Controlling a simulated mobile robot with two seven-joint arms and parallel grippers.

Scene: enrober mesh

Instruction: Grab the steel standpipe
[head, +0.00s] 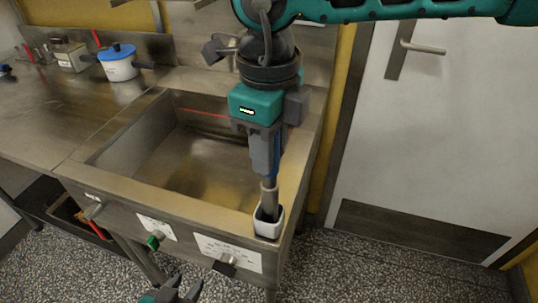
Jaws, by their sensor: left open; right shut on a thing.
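The steel standpipe (269,204) stands about upright in a white square holder (267,228) at the front right corner of the sink (195,160). My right gripper (268,179) comes down from above and is shut on the upper part of the standpipe. The fingers hide the pipe's top, and the holder hides its lower end. My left gripper (184,287) is at the bottom edge of the view, in front of the sink. It is open and empty, well apart from the standpipe.
A white pot with a blue lid (118,62) and a jar (68,55) stand on the steel counter (50,105) at the left. Knobs, one green (154,242), stick out from the sink's front. A white door (440,130) is at the right. Speckled floor is clear there.

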